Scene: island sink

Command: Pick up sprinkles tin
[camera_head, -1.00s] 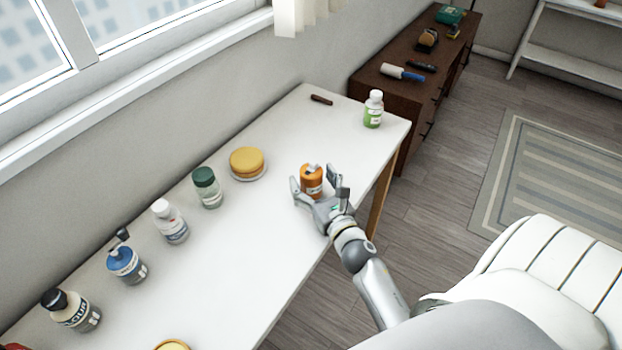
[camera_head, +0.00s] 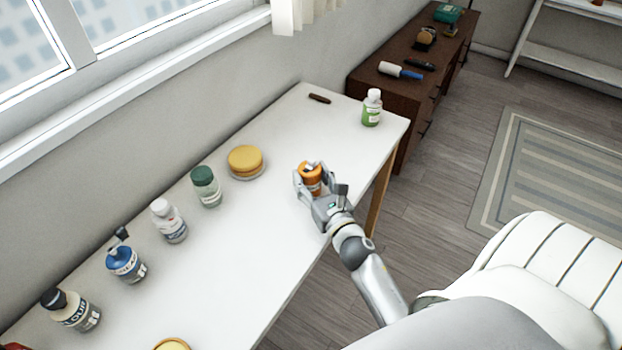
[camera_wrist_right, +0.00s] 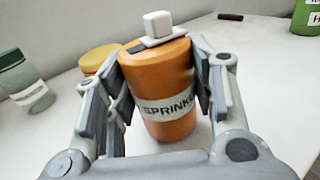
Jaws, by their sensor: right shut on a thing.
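The sprinkles tin (camera_head: 311,174) is an orange cylinder on the white table, near its front edge. In the right wrist view the tin (camera_wrist_right: 162,85) shows a white label reading "SPRINKL" and a pale block-shaped knob on its top. My right gripper (camera_head: 312,184) is shut on the tin, with one finger on each side of it. In the right wrist view the fingers of the gripper (camera_wrist_right: 160,95) press both sides of the tin, which looks slightly tilted there. The tin's base is partly hidden by the gripper. My left gripper is not in view.
A yellow round container (camera_head: 245,160), a green-lidded jar (camera_head: 206,187), a white bottle (camera_head: 169,221), a blue bottle (camera_head: 126,264) and a flour jar (camera_head: 71,309) line the wall side. A green bottle (camera_head: 372,108) and a dark brown object (camera_head: 320,98) are at the far end.

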